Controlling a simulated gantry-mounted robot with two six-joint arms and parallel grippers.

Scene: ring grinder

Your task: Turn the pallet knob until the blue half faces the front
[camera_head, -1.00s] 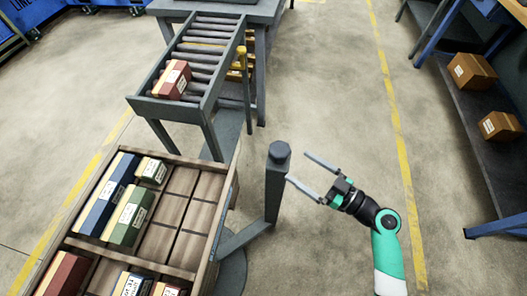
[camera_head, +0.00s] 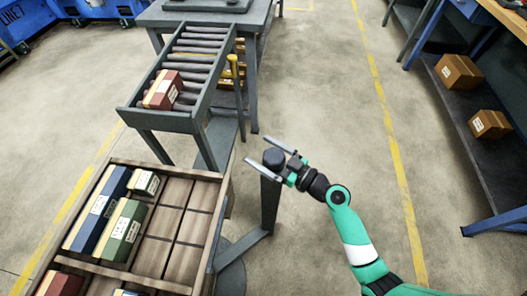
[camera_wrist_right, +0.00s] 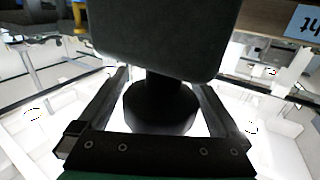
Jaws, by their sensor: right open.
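The dark knob (camera_head: 273,158) sits on top of a grey post (camera_head: 270,205) beside the pallet. My right gripper (camera_head: 262,153) is open, with one finger on each side of the knob. In the right wrist view the round knob (camera_wrist_right: 160,110) lies between the two spread fingers, with a gap visible on both sides. The wooden pallet (camera_head: 180,173) has compartments. A blue box (camera_head: 100,205) and a green box (camera_head: 122,228) lie in its left part, and a red box (camera_head: 62,284) is at the bottom edge. My left gripper is out of view.
A roller conveyor (camera_head: 190,88) with a red box (camera_head: 163,90) stands behind the pallet. A dark shelf (camera_head: 460,110) with cardboard boxes is at the right. The floor between the post and the shelf is free. A blue label (camera_wrist_right: 305,22) shows in the right wrist view.

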